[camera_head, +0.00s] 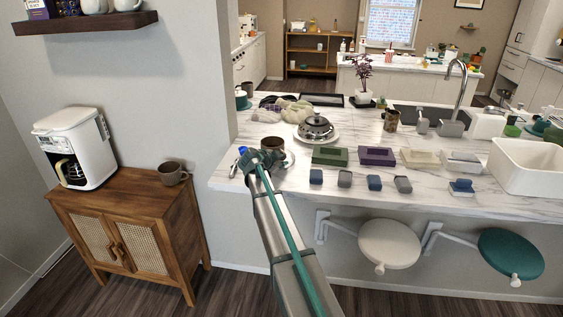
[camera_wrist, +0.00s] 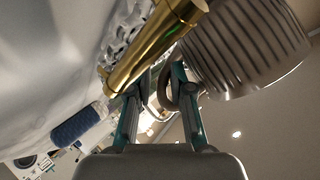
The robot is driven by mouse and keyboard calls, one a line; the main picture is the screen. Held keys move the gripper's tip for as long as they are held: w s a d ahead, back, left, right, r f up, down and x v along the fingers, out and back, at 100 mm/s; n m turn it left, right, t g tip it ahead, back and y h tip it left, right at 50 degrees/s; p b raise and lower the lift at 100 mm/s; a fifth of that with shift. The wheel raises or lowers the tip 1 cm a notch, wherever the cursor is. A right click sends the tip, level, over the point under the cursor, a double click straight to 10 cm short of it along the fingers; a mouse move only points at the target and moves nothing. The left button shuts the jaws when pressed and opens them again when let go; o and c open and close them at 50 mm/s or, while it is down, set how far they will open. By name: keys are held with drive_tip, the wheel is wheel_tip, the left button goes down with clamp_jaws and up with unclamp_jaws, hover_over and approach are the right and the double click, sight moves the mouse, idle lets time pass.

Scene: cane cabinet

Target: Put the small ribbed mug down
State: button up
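The small ribbed mug (camera_head: 273,144) is grey-brown and is at my gripper's tip, above the near left part of the marble counter. In the wrist view the mug (camera_wrist: 245,50) fills the upper right, tilted in the picture, with vertical ribs. Its curved handle lies between the teal fingers of my gripper (camera_wrist: 161,88), which look closed on it. In the head view my gripper (camera_head: 258,158) hides part of the mug's near side. A pale saucer (camera_head: 289,160) shows just behind and right of it. I cannot tell whether the mug's base touches anything.
Green (camera_head: 330,156) and purple (camera_head: 377,156) boxes lie right. A blue item (camera_head: 243,150) is left of my gripper.

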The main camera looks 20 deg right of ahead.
drive_tip(key=shift+r, duration=0.2)
drive_tip(key=shift+s+a, duration=0.15)
drive_tip(key=shift+a, duration=0.1)
drive_tip(key=b+v, duration=0.3)
drive_tip(key=v, duration=0.7)
drive_tip(key=shift+s+a+r+b, duration=0.3)
drive_tip(key=shift+a+r+b, duration=0.1)
drive_tip(key=shift+a, duration=0.15)
